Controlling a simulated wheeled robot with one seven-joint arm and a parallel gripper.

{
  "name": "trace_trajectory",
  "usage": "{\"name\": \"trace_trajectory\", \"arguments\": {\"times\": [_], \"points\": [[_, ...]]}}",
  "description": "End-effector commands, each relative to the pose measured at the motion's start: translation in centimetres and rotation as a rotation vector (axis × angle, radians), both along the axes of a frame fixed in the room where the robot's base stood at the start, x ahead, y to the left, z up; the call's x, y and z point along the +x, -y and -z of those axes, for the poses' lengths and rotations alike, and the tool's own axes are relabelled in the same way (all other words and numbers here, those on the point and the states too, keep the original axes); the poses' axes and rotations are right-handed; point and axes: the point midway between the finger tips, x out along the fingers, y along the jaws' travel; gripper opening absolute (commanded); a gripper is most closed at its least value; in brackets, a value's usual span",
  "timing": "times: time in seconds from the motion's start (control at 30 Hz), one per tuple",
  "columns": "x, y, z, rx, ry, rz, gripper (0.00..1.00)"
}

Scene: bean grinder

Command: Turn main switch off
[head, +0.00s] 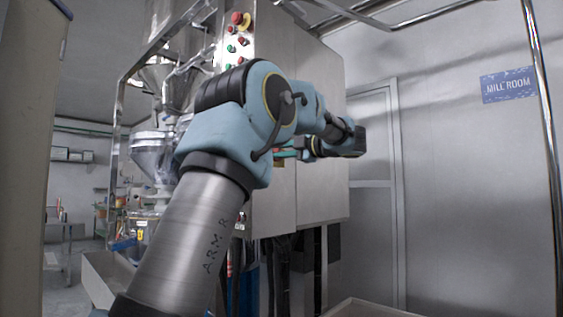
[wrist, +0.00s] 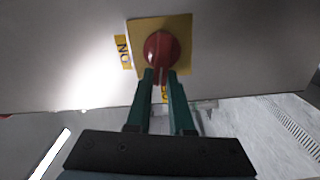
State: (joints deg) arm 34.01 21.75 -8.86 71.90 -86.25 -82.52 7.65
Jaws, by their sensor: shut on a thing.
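The main switch is a round red knob (wrist: 161,46) on a square yellow plate (wrist: 182,27), near the top middle of the wrist view. A yellow label reading "ON" (wrist: 123,52) sits left of the plate, turned sideways. A second yellow label below the plate is mostly hidden between the fingers. My gripper (wrist: 163,77) has green fingers closed at the lower edge of the knob, with a narrow gap between them. In the head view, the green fingers of my gripper (head: 284,152) show beside the steel cabinet, partly behind my arm; the knob's position is hard to make out there.
Steel funnels (head: 152,155) stand left. A metal rail (head: 545,120) rises at right, before a wall with a "MILL ROOM" sign (head: 508,86).

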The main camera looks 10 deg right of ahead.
Motion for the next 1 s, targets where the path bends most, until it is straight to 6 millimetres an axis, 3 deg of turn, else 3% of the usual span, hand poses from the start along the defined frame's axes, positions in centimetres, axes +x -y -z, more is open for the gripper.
{"name": "trace_trajectory", "arguments": {"times": [0.4,0.97,1.0], "points": [[-0.04,-0.04,0.75,-0.142,0.117,-0.001,0.0],[-0.05,-0.04,0.72,-0.162,0.133,-0.002,0.0],[-0.05,-0.04,0.72,-0.162,0.133,-0.002,0.24]]}}
